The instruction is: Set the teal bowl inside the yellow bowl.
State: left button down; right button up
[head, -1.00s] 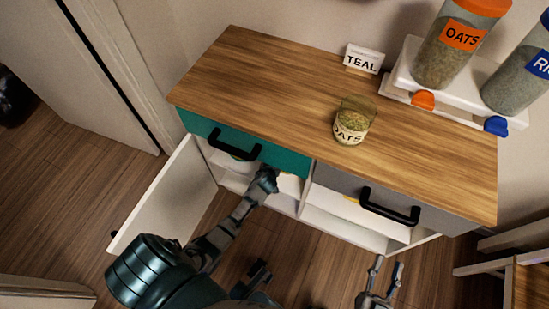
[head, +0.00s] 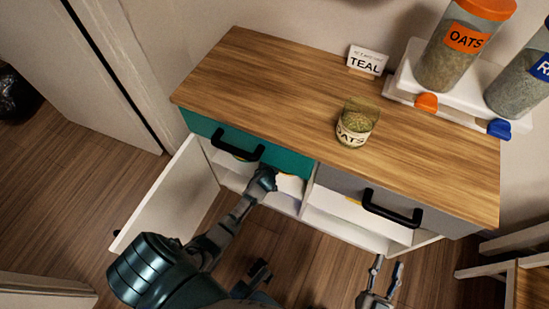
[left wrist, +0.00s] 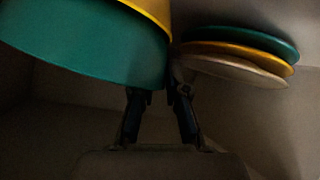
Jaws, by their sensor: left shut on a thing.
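In the left wrist view a teal bowl (left wrist: 85,50) fills the upper left. A strip of the yellow bowl (left wrist: 152,10) shows just past its edge; whether one sits inside the other cannot be told. My left gripper (left wrist: 158,92) is shut on the teal bowl at its near edge. In the head view my left gripper (head: 265,178) reaches into the open cabinet below the teal drawer, and the bowls are mostly hidden there. My right gripper (head: 382,271) is open and empty in front of the cabinet.
A stack of teal, yellow and pale plates (left wrist: 240,55) lies right of the bowl. The cabinet door (head: 168,198) stands open at left, and the teal drawer front (head: 285,160) overhangs the opening. An oats jar (head: 356,122) and TEAL sign (head: 366,62) stand on the worktop.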

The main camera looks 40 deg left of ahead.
pick_arm(q)
jog(key=shift+a, duration=0.2)
jog(key=c, duration=1.1)
grip_release()
jog(key=shift+d, duration=0.1)
jog(key=shift+d, duration=0.1)
jog(key=v, duration=1.2)
